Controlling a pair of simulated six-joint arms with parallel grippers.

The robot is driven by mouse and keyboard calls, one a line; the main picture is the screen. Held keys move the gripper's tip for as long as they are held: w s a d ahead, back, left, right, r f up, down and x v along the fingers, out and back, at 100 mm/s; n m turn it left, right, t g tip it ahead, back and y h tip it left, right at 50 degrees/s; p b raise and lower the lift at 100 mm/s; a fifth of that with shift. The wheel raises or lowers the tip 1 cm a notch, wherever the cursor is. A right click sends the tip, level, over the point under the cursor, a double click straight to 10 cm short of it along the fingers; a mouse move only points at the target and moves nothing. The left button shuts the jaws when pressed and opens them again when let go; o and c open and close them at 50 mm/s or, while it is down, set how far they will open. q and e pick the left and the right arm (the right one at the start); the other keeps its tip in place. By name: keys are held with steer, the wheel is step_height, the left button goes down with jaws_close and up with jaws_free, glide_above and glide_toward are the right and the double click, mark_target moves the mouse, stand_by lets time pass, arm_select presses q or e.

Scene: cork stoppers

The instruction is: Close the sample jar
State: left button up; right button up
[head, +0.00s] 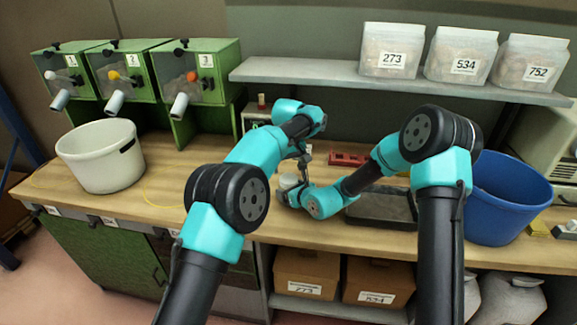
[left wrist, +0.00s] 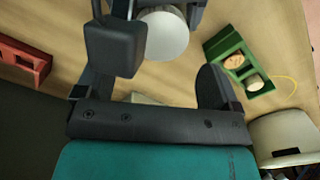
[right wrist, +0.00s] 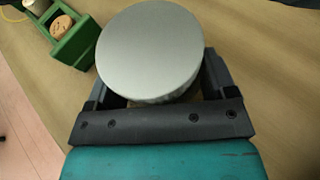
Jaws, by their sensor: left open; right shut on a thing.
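The sample jar shows in the right wrist view as a round, flat grey lid (right wrist: 150,50) over a narrow strip of pale jar side (right wrist: 168,97). I cannot tell whether the lid is fully seated. My right gripper (head: 290,196) is shut on the jar, one finger on each side; their contact is partly hidden under the lid. In the head view the jar (head: 287,182) is a small pale shape on the bench. My left gripper (head: 303,158) is open and empty, just above and right of the jar. The pale jar also shows in the left wrist view (left wrist: 166,36).
A green holder with cork stoppers (left wrist: 238,62) stands near the jar. A red block (head: 347,159) and a dark tray (head: 385,212) lie to the right. A white bucket (head: 100,157) stands left, a blue bin (head: 505,200) right.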

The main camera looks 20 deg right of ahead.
mark_target(289, 178)
arm_select(q)
steer(key=shift+s+r+n, duration=0.2)
steer(key=shift+r+n, duration=1.4)
steer(key=shift+f, duration=0.1)
steer(key=shift+f, duration=3.9)
steer(key=shift+c, duration=0.2)
steer(key=c, duration=0.9)
steer(key=o, duration=1)
